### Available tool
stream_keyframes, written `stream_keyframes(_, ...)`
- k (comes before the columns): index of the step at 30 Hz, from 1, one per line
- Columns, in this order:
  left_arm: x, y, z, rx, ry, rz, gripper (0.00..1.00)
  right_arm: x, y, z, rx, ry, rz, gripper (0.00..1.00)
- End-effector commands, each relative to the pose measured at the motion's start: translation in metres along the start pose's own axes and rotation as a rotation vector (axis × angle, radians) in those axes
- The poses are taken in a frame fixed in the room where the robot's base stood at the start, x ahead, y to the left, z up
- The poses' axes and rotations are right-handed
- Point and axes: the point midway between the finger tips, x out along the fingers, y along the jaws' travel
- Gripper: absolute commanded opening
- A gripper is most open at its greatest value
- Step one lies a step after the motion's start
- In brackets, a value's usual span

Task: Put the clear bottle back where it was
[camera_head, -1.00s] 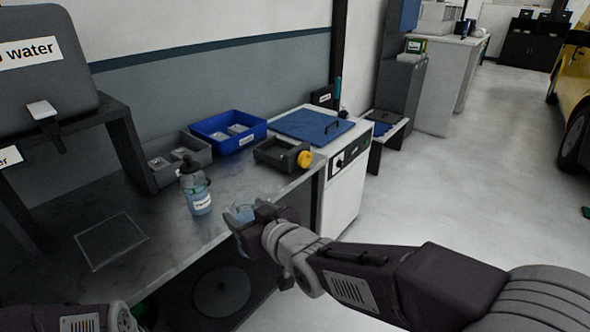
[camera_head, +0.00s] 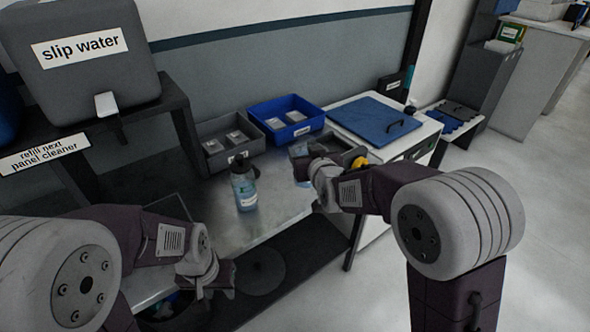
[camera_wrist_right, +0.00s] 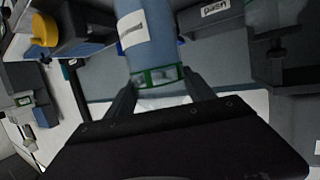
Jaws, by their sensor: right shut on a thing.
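My right gripper (camera_head: 312,172) is shut on a pale bluish bottle, which shows in the right wrist view (camera_wrist_right: 147,35) with a white label and a green band between the fingers. In the head view only a sliver of this bottle (camera_head: 300,170) shows, beside the grey tray with the yellow knob; the gripper and arm hide the rest. I cannot tell whether it touches the bench. Another see-through bottle (camera_head: 244,190) with a dark cap, bluish liquid and a label stands upright on the bench, left of my right gripper. My left gripper (camera_head: 226,279) is low at the bench's front edge, its jaw opening unclear.
A grey bin (camera_head: 207,166) and a blue bin (camera_head: 262,112) stand along the wall. The grey tray (camera_head: 345,148) with a yellow knob is close to my right gripper. A blue-lidded white cabinet (camera_head: 425,130) is to the right. A "slip water" tank (camera_head: 90,75) stands on a shelf at left.

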Motion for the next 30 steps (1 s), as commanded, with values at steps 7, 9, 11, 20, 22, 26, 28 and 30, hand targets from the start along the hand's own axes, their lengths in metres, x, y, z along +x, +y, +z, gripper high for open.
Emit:
stream_keyframes(7, 0.001, 0.000, 0.000, 0.000, 0.000, 0.000, 0.36, 0.059, -0.016, 0.015, 0.000, 0.003, 0.000, 0.00)
stream_keyframes(9, 0.001, 0.000, 0.000, 0.000, 0.000, 0.000, 0.36, 0.065, -0.018, 0.016, 0.000, 0.003, 0.000, 0.00)
stream_keyframes(11, 0.001, 0.000, 0.000, 0.000, 0.000, 0.000, 0.36, 0.067, -0.019, 0.016, 0.000, 0.004, 0.000, 0.00)
stream_keyframes(20, 0.009, 0.000, 0.001, 0.000, 0.000, 0.000, 0.36, 0.077, -0.018, 0.049, 0.000, -0.001, 0.001, 0.00)
stream_keyframes(22, 0.010, 0.000, 0.001, 0.000, 0.000, 0.000, 0.36, 0.079, -0.018, 0.056, -0.001, 0.002, 0.000, 0.00)
stream_keyframes(26, 0.009, 0.000, 0.001, 0.000, 0.000, 0.000, 0.36, 0.079, -0.018, 0.054, 0.000, 0.005, 0.000, 0.00)
stream_keyframes(28, 0.009, 0.000, 0.001, 0.000, 0.000, 0.000, 0.36, 0.079, -0.018, 0.054, 0.000, 0.004, 0.000, 0.00)
stream_keyframes(30, 0.011, 0.000, 0.001, 0.000, 0.000, 0.000, 0.36, 0.079, -0.018, 0.057, 0.000, 0.004, 0.000, 0.00)
